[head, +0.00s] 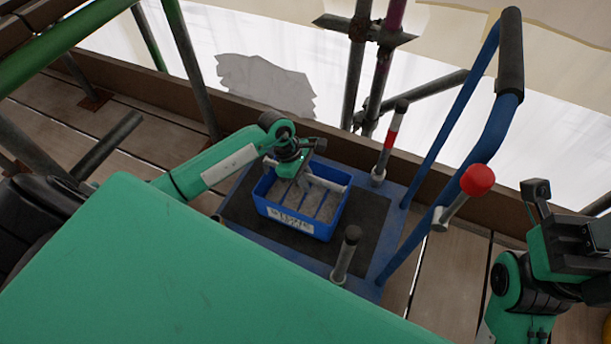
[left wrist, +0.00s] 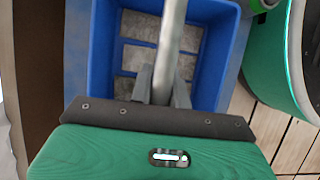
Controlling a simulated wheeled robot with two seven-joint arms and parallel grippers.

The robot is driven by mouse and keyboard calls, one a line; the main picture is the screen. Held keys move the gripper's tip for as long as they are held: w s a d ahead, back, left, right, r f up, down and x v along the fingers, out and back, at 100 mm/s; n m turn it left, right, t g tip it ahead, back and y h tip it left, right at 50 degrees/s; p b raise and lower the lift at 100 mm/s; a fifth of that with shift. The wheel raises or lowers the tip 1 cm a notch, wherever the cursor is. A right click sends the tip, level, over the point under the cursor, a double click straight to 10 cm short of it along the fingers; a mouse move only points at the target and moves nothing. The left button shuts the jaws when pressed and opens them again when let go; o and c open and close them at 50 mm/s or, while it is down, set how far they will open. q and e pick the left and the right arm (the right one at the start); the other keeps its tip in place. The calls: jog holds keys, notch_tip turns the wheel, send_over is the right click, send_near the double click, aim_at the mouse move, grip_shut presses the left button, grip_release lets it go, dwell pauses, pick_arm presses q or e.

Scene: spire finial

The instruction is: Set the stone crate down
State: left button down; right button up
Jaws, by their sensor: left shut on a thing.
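The stone crate (head: 323,231) is a blue open box with a white label and pale grey stone blocks inside. It is level, over the black mat (head: 365,240) of a blue trolley. I cannot tell whether its base touches the mat. A light grey bar handle (head: 331,184) spans its top. My left gripper (head: 303,183) is shut on this handle from above; the handle (left wrist: 172,35) and the crate's blue wall (left wrist: 101,50) also show in the left wrist view. My right gripper (head: 545,205) is at the right edge, away from the crate; its fingers are unclear.
The trolley's blue push handle (head: 481,130) with a black grip rises right of the crate. Short posts stand on the deck, one in front (head: 346,255) and one with red and white bands (head: 389,145) behind. Scaffold tubes (head: 355,70) and a toe board stand beyond.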

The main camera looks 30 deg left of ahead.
pick_arm(q)
jog(key=shift+f+b, duration=0.5)
jog(key=shift+f, duration=0.2)
dwell(0.6)
jog(key=c, duration=1.3)
grip_release()
jog(key=shift+o, duration=0.2)
jog(key=shift+f, duration=0.1)
